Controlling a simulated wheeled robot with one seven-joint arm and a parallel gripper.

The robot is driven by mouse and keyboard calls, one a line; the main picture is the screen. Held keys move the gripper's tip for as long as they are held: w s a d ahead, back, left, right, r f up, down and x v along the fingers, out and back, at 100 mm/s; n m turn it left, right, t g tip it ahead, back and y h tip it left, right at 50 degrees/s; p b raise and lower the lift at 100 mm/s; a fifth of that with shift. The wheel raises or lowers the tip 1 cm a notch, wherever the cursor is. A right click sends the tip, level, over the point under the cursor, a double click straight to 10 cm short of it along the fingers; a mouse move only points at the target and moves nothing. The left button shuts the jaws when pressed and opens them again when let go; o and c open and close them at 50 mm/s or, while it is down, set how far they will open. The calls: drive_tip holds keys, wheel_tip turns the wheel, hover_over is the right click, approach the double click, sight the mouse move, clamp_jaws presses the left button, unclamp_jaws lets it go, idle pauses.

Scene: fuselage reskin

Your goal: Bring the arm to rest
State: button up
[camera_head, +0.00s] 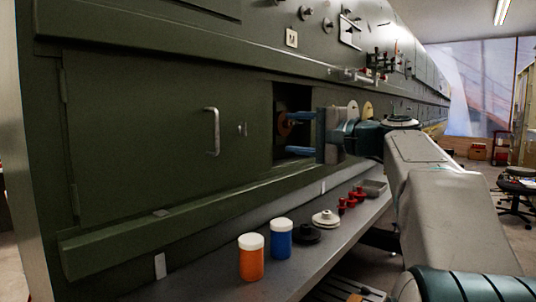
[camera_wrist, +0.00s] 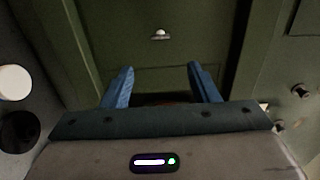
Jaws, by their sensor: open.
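My gripper (camera_head: 287,134) is at the dark square opening (camera_head: 293,97) in the green fuselage side, with its two blue fingers apart. The fingertips reach to or into the opening; I cannot tell how deep. A copper-coloured round thing (camera_head: 285,124) shows in the opening by the fingertips; I cannot tell whether a finger touches it. In the wrist view, the blue fingers (camera_wrist: 160,72) are spread with nothing seen gripped between them, over a green panel with a small pale knob (camera_wrist: 160,35). My arm stretches forward from the lower right.
A green door with a handle (camera_head: 212,132) is left of the opening. A grey shelf (camera_head: 205,275) below holds an orange jar (camera_head: 251,262), a blue jar (camera_head: 279,240), pale discs (camera_head: 326,218), red parts (camera_head: 351,200) and a grey tray (camera_head: 374,187). Fittings (camera_head: 375,65) project from the wall above.

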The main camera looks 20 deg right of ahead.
drive_tip(key=shift+a, duration=0.1)
drive_tip(key=s+a+f+n+g+h+p, duration=0.1)
drive_tip(key=s+a+f+g+h+p, duration=0.1)
drive_tip(key=s+a+f+g+p, duration=0.35)
drive_tip(key=s+a+f+n+g+h+p, duration=0.2)
drive_tip(key=s+f+n+g+h+p, duration=0.4)
drive_tip(key=s+f+p, duration=0.8)
drive_tip(key=shift+s+a+f+n+h, duration=0.3)
drive_tip(key=shift+s+f+n+h, duration=1.3)
drive_tip(key=shift+s, duration=1.05)
drive_tip(key=shift+f+y, duration=0.3)
drive_tip(key=shift+f, duration=0.05)
